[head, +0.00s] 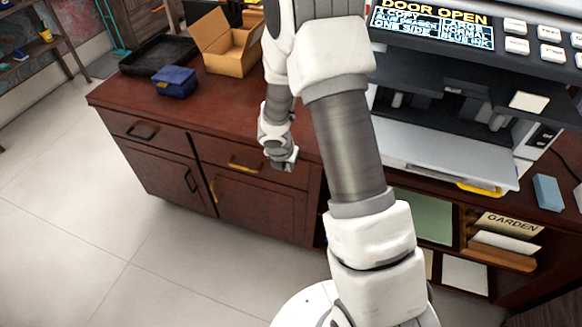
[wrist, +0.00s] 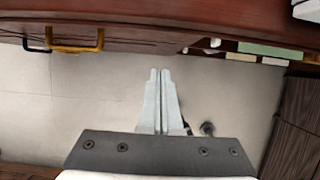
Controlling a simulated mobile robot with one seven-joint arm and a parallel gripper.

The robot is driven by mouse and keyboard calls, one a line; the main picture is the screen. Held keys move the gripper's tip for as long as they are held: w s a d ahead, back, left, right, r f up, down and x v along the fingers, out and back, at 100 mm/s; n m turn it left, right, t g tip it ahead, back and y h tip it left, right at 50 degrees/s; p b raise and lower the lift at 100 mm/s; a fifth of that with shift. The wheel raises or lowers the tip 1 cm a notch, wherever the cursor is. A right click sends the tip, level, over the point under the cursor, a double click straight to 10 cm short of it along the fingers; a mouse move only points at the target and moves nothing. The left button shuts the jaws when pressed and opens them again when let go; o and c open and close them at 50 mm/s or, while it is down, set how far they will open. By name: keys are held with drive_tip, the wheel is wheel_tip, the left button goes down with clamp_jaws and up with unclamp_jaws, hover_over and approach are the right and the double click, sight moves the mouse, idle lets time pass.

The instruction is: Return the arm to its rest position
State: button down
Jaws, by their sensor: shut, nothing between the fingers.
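My gripper (head: 283,160) hangs near the front edge of the reddish-brown desk (head: 220,108) in the head view, partly behind my forearm's line. In the wrist view my gripper (wrist: 160,78) has its two pale fingers together with nothing between them. Below them is the tiled floor (wrist: 100,110), and the desk front (wrist: 120,35) runs across the top. My arm is bent, with its upper links crossing the middle of the head view and hiding part of the desk.
A copier (head: 450,150) with "DOOR OPEN" on its display stands right of my arm. An open cardboard box (head: 230,58), a blue pouch (head: 175,80) and a black tray (head: 150,55) sit on the desk's left. A blue block (head: 547,192) lies far right. The floor at left is clear.

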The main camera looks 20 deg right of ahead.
drive_tip(key=shift+p+v, duration=0.4)
drive_tip(key=shift+v, duration=1.35)
drive_tip(key=s+d+r+m+h+p, duration=0.1)
drive_tip(key=s+d+r+m, duration=0.15)
drive_tip(key=r+m, duration=0.65)
drive_tip(key=s+d+r+m+p, duration=0.1)
drive_tip(key=s+r+m, duration=0.3)
drive_tip(key=r, duration=0.9)
drive_tip(key=s+a+r+m+t+y+p, duration=0.1)
drive_tip(key=s+a+r+m, duration=0.1)
drive_tip(key=s+r+m, duration=0.4)
drive_tip(key=s+a+r+m+t+y+p, duration=0.1)
drive_tip(key=s+a+r+m+y+p, duration=0.1)
drive_tip(key=s+r+m, duration=0.5)
drive_tip(key=s+a+m, duration=0.1)
drive_tip(key=s+m, duration=0.1)
drive_tip(key=s, duration=0.3)
drive_tip(key=shift+m+y, duration=0.3)
drive_tip(key=shift+m, duration=0.1)
drive_tip(key=shift+a, duration=0.1)
